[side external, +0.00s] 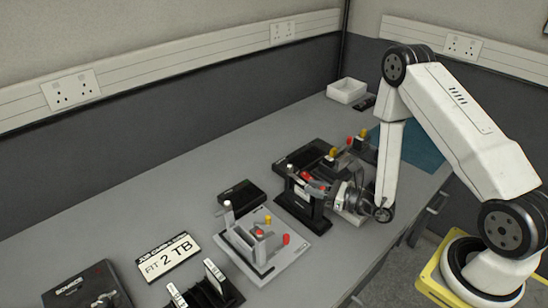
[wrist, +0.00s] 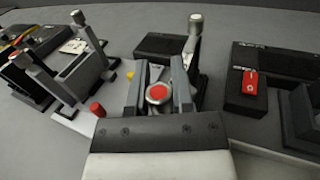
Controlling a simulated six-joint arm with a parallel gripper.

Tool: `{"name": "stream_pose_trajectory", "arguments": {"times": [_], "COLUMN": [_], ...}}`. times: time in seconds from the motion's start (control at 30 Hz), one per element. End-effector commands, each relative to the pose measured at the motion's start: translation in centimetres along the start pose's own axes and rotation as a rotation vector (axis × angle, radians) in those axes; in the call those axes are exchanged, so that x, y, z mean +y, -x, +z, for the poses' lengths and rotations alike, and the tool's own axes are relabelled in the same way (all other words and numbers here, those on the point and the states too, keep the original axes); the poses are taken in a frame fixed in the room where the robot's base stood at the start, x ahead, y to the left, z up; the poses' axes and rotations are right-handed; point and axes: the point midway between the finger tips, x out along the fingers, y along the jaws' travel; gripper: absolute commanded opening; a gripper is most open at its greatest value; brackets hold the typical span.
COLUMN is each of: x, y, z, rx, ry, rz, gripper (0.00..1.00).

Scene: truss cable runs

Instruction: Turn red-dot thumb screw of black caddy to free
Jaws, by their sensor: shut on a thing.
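The black caddy (side external: 300,209) stands among the fixtures in the middle of the bench in the side view. My gripper (side external: 318,188) reaches in from the right at the caddy's upper part, roughly level. In the wrist view my gripper (wrist: 158,92) has its two grey fingers on either side of the red-dot thumb screw (wrist: 158,94), a round head with a red centre and pale rim. The fingers are closed on it. The screw's shank is hidden behind its head, and my gripper covers part of the caddy. I cannot tell the screw's turn angle.
A grey caddy (side external: 247,255) with red and yellow knobs stands to the left. A black box (side external: 240,193) lies behind it. A label card (side external: 166,257) lies farther left, and a white tray (side external: 346,91) stands at the back. Bench between card and back wall is clear.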

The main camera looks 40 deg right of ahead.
Motion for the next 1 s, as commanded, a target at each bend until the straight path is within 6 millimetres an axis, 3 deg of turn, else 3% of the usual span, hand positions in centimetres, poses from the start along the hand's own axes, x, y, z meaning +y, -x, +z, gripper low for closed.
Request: {"name": "stream_pose_trajectory", "arguments": {"times": [0.4,1.0], "x": [-0.26,-0.45], "y": [0.0,0.03], "z": [0.03,0.06], "rx": [-0.001,-0.003], "ry": [0.0,-0.001], "rz": [-0.188,-0.241], "gripper": [0.0,0.0]}}
